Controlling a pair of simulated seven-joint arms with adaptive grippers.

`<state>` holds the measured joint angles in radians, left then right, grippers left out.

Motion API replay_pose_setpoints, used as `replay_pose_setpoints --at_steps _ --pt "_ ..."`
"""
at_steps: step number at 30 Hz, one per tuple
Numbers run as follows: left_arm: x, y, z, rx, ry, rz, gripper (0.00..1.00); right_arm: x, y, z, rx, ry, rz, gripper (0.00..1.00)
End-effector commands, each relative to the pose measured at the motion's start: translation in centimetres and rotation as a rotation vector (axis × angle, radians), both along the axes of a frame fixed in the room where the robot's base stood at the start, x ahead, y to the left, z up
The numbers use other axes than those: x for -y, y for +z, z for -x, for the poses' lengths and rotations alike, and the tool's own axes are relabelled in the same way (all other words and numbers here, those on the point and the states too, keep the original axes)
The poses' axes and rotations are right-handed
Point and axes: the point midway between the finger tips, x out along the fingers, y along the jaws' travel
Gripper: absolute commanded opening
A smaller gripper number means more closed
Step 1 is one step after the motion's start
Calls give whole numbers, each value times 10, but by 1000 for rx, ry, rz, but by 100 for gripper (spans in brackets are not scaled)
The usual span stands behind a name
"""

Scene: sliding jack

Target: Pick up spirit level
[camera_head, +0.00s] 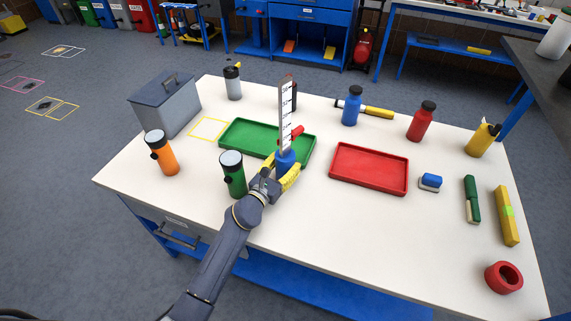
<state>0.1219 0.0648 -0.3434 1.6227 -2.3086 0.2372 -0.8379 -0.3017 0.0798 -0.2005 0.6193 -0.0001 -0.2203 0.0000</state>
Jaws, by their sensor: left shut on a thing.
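The spirit level (507,216) appears to be the yellow bar with a bright green patch lying flat at the right end of the white table (330,225). My left gripper (286,172), with yellow fingers, is well to the left of it, near the front of the green tray. It is shut on a blue-bodied tool (285,158) with an upright white numbered scale (286,115). The fingers hide the tool's lower part, and I cannot tell whether it touches the table. My right gripper is not in view.
A green tray (235,138) is behind my gripper, with a red tray (369,186) to the right. A green flashlight (233,175) stands just left of my gripper. A green-handled brush (471,200) and red tape roll (503,278) lie near the yellow bar. The front middle is clear.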

Motion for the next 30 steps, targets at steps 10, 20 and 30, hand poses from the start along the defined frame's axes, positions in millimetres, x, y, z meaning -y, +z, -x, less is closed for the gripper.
replay_pose_setpoints --at_steps 10,20,30 --pt "0 -1 0 2 0 0 14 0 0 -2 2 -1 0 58" --pt "0 -3 0 1 0 0 81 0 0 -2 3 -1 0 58" --pt "-3 -1 7 -1 0 0 81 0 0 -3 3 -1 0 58"
